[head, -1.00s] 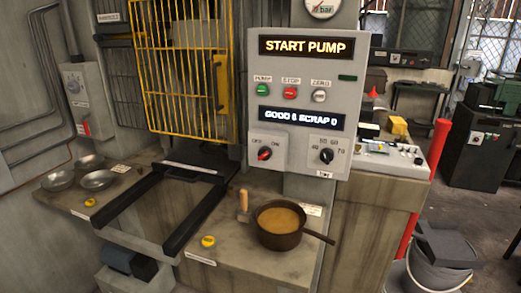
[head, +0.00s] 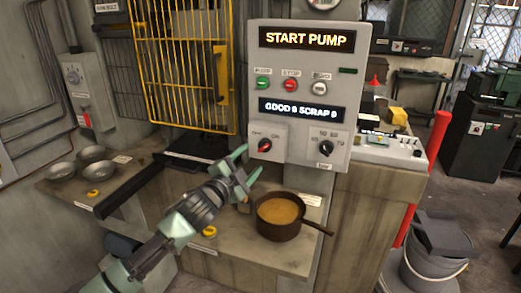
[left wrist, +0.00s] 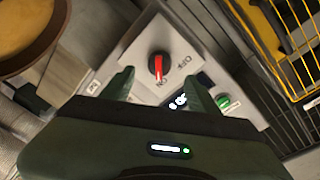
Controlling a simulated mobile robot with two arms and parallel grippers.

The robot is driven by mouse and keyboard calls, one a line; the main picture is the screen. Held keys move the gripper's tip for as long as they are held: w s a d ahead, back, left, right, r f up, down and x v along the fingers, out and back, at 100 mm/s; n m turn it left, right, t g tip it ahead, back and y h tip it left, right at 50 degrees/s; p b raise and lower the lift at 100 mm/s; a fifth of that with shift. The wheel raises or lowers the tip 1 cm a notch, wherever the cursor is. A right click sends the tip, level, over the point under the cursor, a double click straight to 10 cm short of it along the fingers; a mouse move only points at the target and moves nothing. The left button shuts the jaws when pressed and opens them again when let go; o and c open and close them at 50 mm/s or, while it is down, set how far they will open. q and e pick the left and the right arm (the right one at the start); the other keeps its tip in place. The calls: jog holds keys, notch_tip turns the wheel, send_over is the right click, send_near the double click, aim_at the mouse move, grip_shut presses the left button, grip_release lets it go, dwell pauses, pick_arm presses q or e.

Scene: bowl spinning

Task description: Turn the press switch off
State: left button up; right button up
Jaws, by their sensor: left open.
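The press switch (head: 264,145) is a red-and-black rotary knob on a light box at the lower left of the grey control panel (head: 300,185). In the left wrist view the knob (left wrist: 158,66) lies between and beyond my two fingertips, with OFF and ON labels beside it. Its red pointer appears turned towards the ON label. My left gripper (head: 249,159) is open and empty, just below and left of the switch in the head view. The fingers do not visibly touch the knob. My right gripper is not in view.
A pan (head: 280,216) of brown liquid stands on the bench right of my left gripper. The yellow cage door (head: 188,70) is left of the panel. Green, red and white buttons sit above the switch. Several metal bowls (head: 92,154) are at the left.

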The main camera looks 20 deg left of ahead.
aim_at(261, 149)
pick_arm(q)
jog(key=w, duration=0.2)
jog(key=w+d+p, duration=0.1)
jog(key=w, duration=0.2)
jog(key=w+p, duration=0.1)
jog(key=w, duration=0.1)
jog(key=shift+w+d, duration=0.15)
jog(key=shift+w, duration=0.05)
grip_shut()
